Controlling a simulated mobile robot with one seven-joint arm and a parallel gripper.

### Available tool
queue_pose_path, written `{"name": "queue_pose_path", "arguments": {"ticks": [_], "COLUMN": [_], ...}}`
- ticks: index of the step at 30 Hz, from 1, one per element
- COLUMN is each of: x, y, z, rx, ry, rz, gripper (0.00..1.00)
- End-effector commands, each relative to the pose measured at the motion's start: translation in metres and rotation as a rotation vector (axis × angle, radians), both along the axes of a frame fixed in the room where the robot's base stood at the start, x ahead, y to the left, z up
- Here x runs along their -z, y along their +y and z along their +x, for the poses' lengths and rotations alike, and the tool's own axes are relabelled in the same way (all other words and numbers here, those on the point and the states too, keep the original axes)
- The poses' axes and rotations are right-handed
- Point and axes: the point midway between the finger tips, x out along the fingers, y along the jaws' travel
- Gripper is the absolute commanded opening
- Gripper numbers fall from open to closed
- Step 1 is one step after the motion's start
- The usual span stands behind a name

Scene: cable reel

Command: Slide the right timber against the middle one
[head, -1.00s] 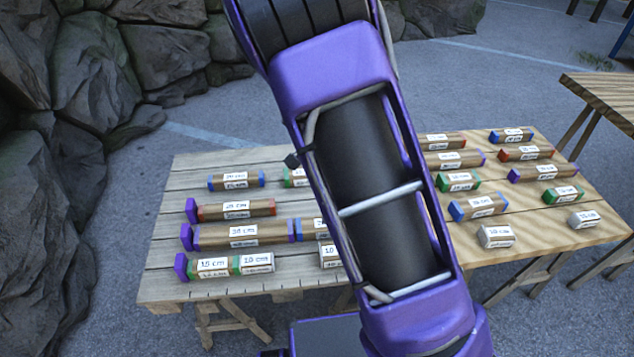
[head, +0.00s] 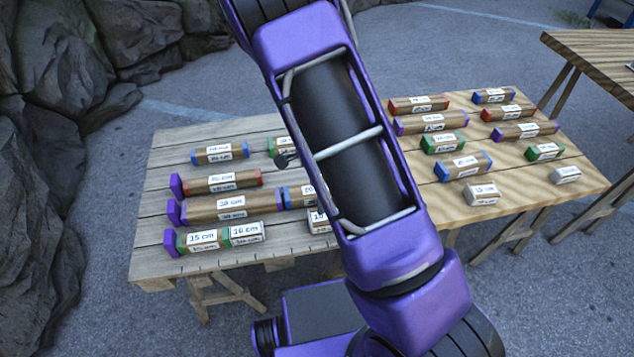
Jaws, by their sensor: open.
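In the front row on the left table, a green-ended timber labelled 15 cm (head: 203,241) lies against a purple end block (head: 172,242). A plain timber labelled 10 cm (head: 244,233) touches its right end. Further right, a short pale timber (head: 318,221) lies apart from these two across a gap; my arm hides its right part. In the row behind, a long timber (head: 232,207) lies against another purple block, with a blue-ended timber (head: 297,196) at its right end, partly behind my arm. My gripper is not clearly visible.
Behind lie a red-ended timber (head: 222,182), a blue-ended timber (head: 219,154) and a partly hidden green-ended one (head: 285,146). The right table (head: 580,193) holds several more timbers. Rocks (head: 50,150) stand at the left. My purple arm crosses the middle of the view.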

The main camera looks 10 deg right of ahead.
Motion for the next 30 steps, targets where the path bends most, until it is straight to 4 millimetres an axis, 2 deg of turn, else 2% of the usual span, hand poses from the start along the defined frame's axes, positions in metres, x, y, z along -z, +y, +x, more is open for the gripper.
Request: {"name": "queue_pose_path", "arguments": {"ticks": [1, 3, 15, 21, 30], "x": [0.014, 0.028, 0.101, 0.119, 0.122], "y": [-0.001, -0.001, 0.0, 0.0, 0.0], "z": [-0.001, -0.001, -0.001, 0.0, 0.0], "rx": [0.002, 0.002, 0.001, 0.0, 0.0], "ry": [0.003, 0.002, 0.002, 0.001, -0.001], "rz": [0.0, -0.001, 0.0, 0.0, 0.0], "gripper": [1.0, 1.0, 1.0, 1.0, 1.0]}}
